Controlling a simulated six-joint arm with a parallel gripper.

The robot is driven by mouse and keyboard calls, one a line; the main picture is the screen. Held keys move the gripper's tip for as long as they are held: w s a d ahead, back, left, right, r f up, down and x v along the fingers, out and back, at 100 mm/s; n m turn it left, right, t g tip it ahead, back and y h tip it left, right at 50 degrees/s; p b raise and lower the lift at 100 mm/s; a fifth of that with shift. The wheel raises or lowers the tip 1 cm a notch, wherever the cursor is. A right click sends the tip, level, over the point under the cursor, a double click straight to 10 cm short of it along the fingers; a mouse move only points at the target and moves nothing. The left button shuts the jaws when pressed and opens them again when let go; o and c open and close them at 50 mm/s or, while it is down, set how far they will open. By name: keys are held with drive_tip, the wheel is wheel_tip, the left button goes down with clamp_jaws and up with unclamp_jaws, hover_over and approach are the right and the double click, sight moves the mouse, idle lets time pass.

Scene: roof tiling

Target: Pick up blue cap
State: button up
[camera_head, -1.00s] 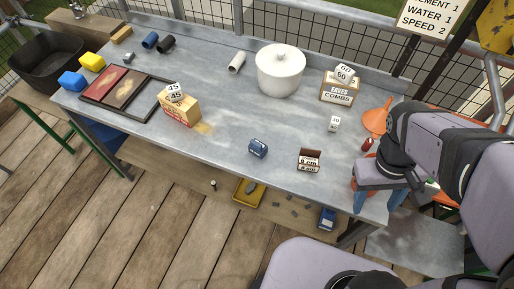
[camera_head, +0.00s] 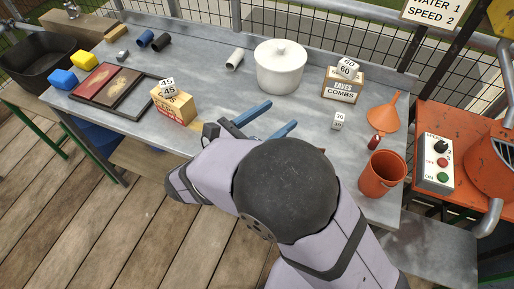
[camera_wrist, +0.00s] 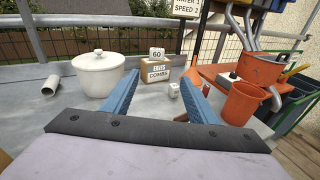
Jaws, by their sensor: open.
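No piece is plainly marked as the blue cap. A dark blue rounded piece (camera_head: 145,39) lies at the far left-back of the bench. A bright blue block (camera_head: 63,78) sits at the bench's left end. My gripper (camera_head: 283,113) is open, its two blue fingers spread above the middle of the bench, well to the right of both pieces. In the wrist view my gripper (camera_wrist: 158,78) is empty, and neither blue piece is visible there. The bench front behind my arm is hidden, including the place where a small blue item stood.
A numbered cube (camera_head: 338,121) and an orange bucket (camera_head: 381,174) are to the right. A box marked 45 (camera_head: 174,106) is to the left. A black piece (camera_head: 161,43) adjoins the dark blue one.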

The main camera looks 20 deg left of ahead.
drive_tip(key=s+a+n+t+y, duration=0.2)
drive_tip(key=s+a+n+y, duration=0.1)
drive_tip(key=a, duration=0.3)
drive_tip(key=shift+h, duration=0.4)
drive_tip(key=f, duration=1.3)
drive_tip(key=shift+w+d+f, duration=0.25)
drive_tip(key=shift+w, duration=0.05)
drive_tip(key=shift+p+x, duration=1)
drive_tip(key=shift+x, duration=2.65)
drive_tip(key=shift+a, duration=0.1)
drive_tip(key=c, duration=0.9)
